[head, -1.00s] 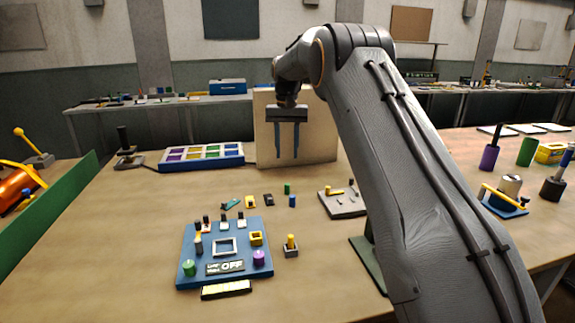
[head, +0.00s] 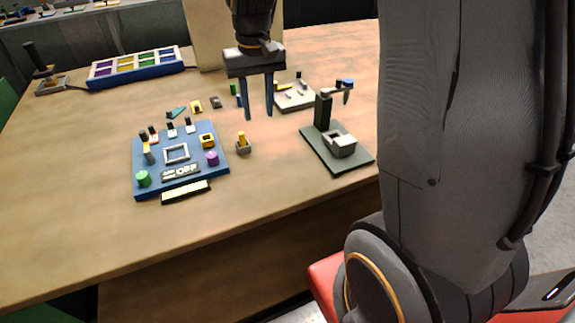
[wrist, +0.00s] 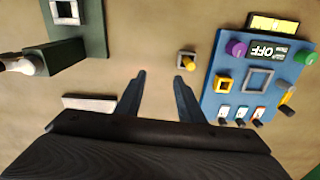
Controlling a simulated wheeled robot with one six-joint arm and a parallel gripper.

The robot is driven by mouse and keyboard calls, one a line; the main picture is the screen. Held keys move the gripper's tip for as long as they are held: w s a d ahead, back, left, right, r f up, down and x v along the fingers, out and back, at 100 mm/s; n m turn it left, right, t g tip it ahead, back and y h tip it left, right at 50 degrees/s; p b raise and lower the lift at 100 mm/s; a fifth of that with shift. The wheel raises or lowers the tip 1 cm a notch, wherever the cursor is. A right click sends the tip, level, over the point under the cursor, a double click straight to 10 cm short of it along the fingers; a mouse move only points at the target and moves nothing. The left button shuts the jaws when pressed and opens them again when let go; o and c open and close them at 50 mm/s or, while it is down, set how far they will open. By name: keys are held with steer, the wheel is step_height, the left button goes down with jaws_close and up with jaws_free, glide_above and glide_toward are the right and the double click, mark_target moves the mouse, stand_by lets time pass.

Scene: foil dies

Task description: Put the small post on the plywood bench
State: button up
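A small yellow post (head: 241,137) stands upright in a grey block on the plywood bench (head: 85,225), just right of the blue panel. It also shows in the wrist view (wrist: 187,63), ahead of the fingertips. I cannot tell for certain that it is the small post the task names. My gripper (head: 259,114) points down with its two dark fingers apart and nothing between them. In the head view it hangs behind and to the right of the yellow post. In the wrist view the fingers (wrist: 159,76) are spread over bare bench.
A blue panel (head: 183,183) with knobs, switches and a square frame lies left of the post. A dark green stand (head: 333,155) is to the right. A pale grey plate (head: 295,98) and a tray of coloured cells (head: 137,66) lie behind. The front left bench is clear.

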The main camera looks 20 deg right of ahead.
steer(key=shift+n, duration=0.4)
steer(key=s+f, duration=0.1)
steer(key=s, duration=0.5)
steer(key=s+f, duration=0.2)
steer(key=s, duration=0.3)
steer(key=s+f, duration=0.1)
steer(key=s, duration=0.5)
steer(key=shift+s+f, duration=0.3)
steer(key=shift+f, duration=0.1)
